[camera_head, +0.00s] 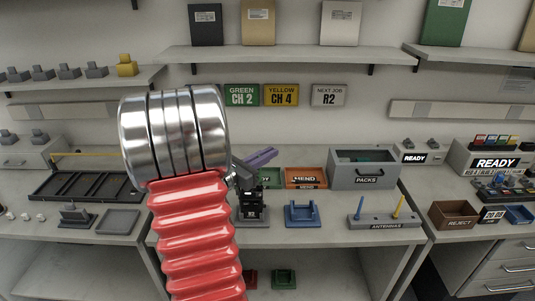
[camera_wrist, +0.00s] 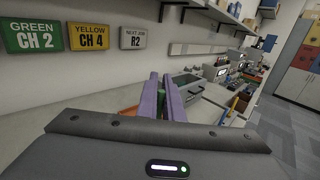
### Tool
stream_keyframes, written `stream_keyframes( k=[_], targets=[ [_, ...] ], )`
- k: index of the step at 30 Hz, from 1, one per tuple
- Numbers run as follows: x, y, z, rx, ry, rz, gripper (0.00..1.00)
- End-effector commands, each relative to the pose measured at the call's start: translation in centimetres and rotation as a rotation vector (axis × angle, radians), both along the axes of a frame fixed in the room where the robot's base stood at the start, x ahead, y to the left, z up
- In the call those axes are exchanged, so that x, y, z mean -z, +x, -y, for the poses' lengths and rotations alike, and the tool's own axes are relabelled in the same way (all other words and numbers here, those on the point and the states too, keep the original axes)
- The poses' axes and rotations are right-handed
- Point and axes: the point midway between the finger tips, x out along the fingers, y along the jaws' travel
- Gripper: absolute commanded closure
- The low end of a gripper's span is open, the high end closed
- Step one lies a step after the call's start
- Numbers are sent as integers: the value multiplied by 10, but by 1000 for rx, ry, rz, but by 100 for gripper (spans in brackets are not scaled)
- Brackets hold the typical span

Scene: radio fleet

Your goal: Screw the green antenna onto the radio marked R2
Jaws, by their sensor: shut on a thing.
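My gripper (camera_head: 258,158) has purple fingers, which also show in the wrist view (camera_wrist: 163,98). It is just above a black radio (camera_head: 251,203) standing upright in a grey holder on the bench. The fingers are shut on a thin thing that they almost wholly hide; I take it to be the green antenna. Whether it touches the radio cannot be told. The radio's marking is too small to read. The antenna rack (camera_head: 385,223) holds a blue and a yellow antenna, with no green one showing.
A blue cradle (camera_head: 303,214) stands right of the radio. Behind are an orange MEND tray (camera_head: 305,177) and a grey PACKS box (camera_head: 363,180). The wall sign (camera_head: 328,95) reads NEXT JOB R2. A brown REJECT bin (camera_head: 458,215) is at the right.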

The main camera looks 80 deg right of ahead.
Motion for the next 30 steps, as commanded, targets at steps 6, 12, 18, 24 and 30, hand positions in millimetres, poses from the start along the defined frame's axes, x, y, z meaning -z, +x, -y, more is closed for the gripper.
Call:
stream_keyframes(
  k=[6, 12, 18, 24, 30],
  targets=[
    [4, 0, 0, 0, 0, 0, 100],
    [7, 0, 0, 0, -1, 1, 100],
    [11, 0, 0, 0, 0, 0, 100],
    [11, 0, 0, 0, 0, 0, 81],
    [11, 0, 0, 0, -1, 1, 72]
  ],
)
